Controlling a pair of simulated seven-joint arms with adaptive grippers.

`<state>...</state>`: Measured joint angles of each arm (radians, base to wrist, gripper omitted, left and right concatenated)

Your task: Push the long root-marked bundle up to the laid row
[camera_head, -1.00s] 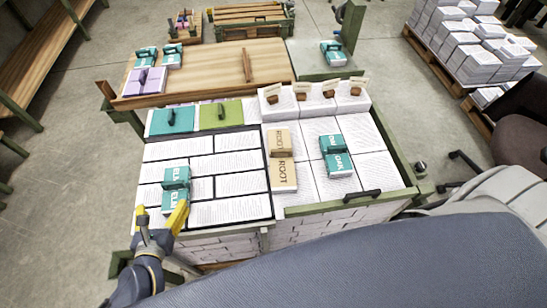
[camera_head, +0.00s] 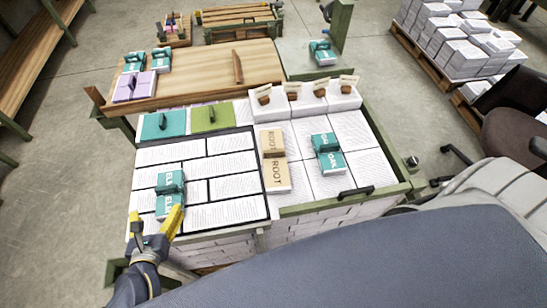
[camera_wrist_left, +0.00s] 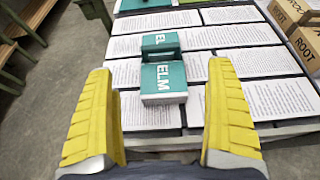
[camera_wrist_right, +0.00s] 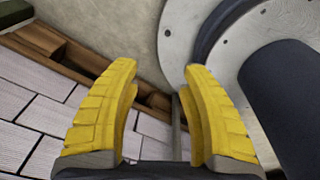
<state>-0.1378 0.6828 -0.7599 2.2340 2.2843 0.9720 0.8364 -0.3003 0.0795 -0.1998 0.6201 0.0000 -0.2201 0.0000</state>
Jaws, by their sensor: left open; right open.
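The long tan bundle marked ROOT (camera_head: 275,175) lies along the right edge of the dark-framed board (camera_head: 268,210), on white stacks. Its edge shows at the top right of the left wrist view (camera_wrist_left: 303,38). Rows of white printed sheets (camera_head: 222,164) fill the board. A teal ELM bundle (camera_head: 170,181) lies on them near the front left. My left gripper (camera_head: 156,222) is open at the board's front left corner, with ELM ahead of its fingers and no visible grip on it. My right gripper (camera_wrist_right: 158,76) is open and empty, seen only in the right wrist view.
A teal OAK bundle (camera_head: 328,158) lies right of ROOT. Stacks with tagged brown holders (camera_head: 330,101) stand at the back right. A black handle (camera_head: 356,192) sits on the front rail.

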